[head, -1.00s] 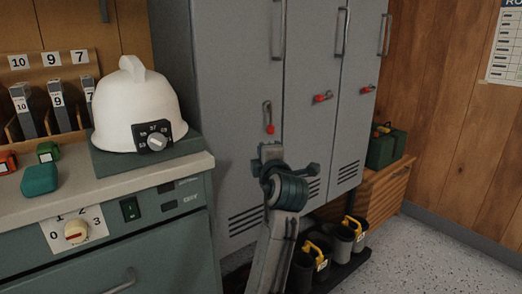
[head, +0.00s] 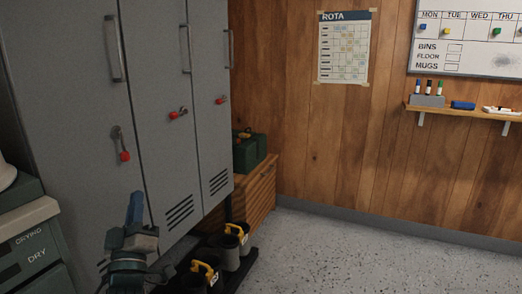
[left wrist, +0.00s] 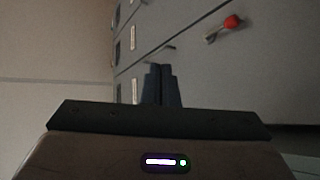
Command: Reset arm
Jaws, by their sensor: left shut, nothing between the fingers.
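My left gripper (head: 134,212) is in front of the grey lockers (head: 85,90), low at the left of the head view. In the left wrist view its two dark fingers (left wrist: 161,84) lie together with nothing between them. The fingers point toward the locker fronts and appear apart from them. A red-ended locker latch (left wrist: 226,27) shows at the upper right of the left wrist view. My right gripper is not in view.
A drying cabinet (head: 32,250) stands at the left edge. Boots (head: 228,251) with yellow pulls sit on a dark tray below the lockers. A green box (head: 249,150) rests on a wooden bench (head: 256,193). The speckled floor (head: 350,255) at right is clear.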

